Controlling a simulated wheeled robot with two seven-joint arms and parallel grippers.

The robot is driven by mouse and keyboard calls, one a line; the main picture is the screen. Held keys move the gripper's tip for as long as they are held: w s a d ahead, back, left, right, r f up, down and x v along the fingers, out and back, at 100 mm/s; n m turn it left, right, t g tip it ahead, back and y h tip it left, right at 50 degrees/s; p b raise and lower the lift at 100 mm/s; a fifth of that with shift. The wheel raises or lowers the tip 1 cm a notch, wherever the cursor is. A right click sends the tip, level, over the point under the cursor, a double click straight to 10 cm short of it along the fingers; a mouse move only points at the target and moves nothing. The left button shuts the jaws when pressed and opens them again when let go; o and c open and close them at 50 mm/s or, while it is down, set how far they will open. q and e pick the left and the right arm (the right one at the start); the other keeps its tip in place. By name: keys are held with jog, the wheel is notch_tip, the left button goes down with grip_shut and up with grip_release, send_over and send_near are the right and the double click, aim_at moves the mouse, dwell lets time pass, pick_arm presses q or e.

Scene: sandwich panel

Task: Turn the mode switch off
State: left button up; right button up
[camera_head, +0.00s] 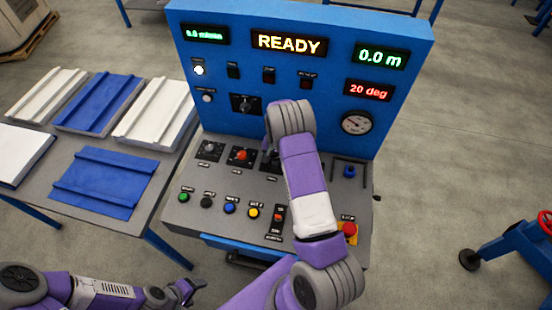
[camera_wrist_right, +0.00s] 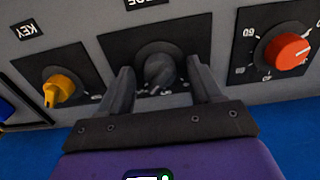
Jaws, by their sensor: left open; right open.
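The mode switch is a dark grey rotary knob (camera_wrist_right: 160,72) on a black plate in the right wrist view. My right gripper (camera_wrist_right: 163,88) is open, with one finger on each side of the knob. I cannot tell whether the fingers touch it. The label above it is partly cut off. In the head view my right arm covers most of the switch. My left gripper (camera_head: 190,290) is open and empty at the lower left, away from the panel.
A yellow key switch (camera_wrist_right: 62,90) and an orange dial (camera_wrist_right: 286,52) flank the knob. The blue console (camera_head: 410,40) shows lit displays. Coloured buttons and a red emergency button (camera_head: 348,229) line the desk. A side table (camera_head: 150,206) holds blue and white panels.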

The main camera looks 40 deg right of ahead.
jog(key=c, duration=1)
jog(key=shift+c, duration=0.2)
jog(key=shift+n+b, duration=0.3)
jog(key=shift+n, duration=0.1)
jog(key=n+b, duration=0.1)
jog(key=n, duration=0.2)
jog(key=shift+n+b, duration=0.3)
jog(key=shift+b, duration=0.1)
jog(key=shift+n+b, duration=0.65)
jog(key=shift+n, duration=1.45)
jog(key=o, duration=1)
